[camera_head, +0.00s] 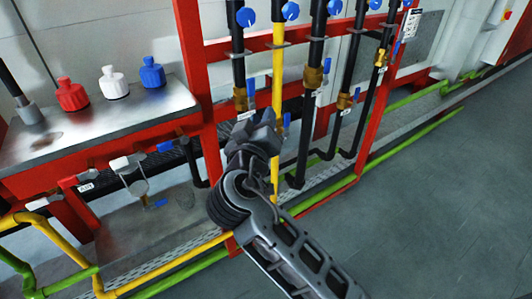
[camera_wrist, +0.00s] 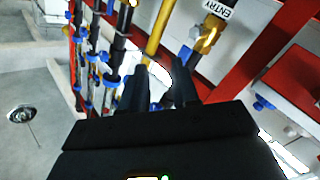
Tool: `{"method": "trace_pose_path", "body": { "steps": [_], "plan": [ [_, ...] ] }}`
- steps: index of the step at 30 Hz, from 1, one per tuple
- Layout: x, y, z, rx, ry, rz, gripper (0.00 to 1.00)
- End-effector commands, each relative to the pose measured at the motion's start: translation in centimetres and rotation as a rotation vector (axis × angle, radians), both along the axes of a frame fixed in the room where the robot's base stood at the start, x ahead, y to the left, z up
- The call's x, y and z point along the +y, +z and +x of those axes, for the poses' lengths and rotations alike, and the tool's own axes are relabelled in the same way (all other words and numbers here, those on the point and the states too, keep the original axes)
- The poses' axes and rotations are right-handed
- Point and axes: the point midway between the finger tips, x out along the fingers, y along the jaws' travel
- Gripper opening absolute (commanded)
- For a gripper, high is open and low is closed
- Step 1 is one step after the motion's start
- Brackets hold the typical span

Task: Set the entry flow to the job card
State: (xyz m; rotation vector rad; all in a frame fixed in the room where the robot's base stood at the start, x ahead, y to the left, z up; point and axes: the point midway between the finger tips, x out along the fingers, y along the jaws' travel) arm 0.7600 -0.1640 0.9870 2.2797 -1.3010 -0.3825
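In the wrist view a brass valve (camera_wrist: 207,36) carries a white label reading ENTRY (camera_wrist: 219,8), with blue handle parts beside its lower end. My gripper (camera_wrist: 160,72) points toward the pipe rack, with its two dark fingers apart and nothing visible between them. The valve is just above and right of the fingertips; I see no contact. In the head view my gripper (camera_head: 264,128) is in front of the rack's left part and hides some fittings. A white printed card (camera_head: 411,23) hangs on the red right post; its text is too small to read.
A yellow pipe (camera_head: 277,75) and several black pipes with brass valves and blue levers stand in the red frame (camera_head: 190,45). A metal bench (camera_head: 90,125) at left holds red, white and blue bottles. The grey floor (camera_head: 440,200) at right is clear.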

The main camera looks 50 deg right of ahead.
Motion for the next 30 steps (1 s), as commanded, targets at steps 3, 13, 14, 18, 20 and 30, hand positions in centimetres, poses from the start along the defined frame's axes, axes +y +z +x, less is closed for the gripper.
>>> {"method": "trace_pose_path", "body": {
  "steps": [3, 13, 14, 18, 20, 30],
  "plan": [
    [0.4, -2.0, -0.8, 0.048, 0.075, 0.008, 0.3],
    [1.8, -5.7, -2.6, 0.124, 0.226, 0.036, 0.3],
    [1.9, -5.8, -2.6, 0.127, 0.233, 0.037, 0.3],
    [2.1, -6.2, -2.9, 0.134, 0.252, 0.042, 0.3],
    [2.1, -6.3, -2.9, 0.135, 0.253, 0.043, 0.3],
    [2.1, -6.2, -2.9, 0.134, 0.252, 0.042, 0.3]
  ]
}}
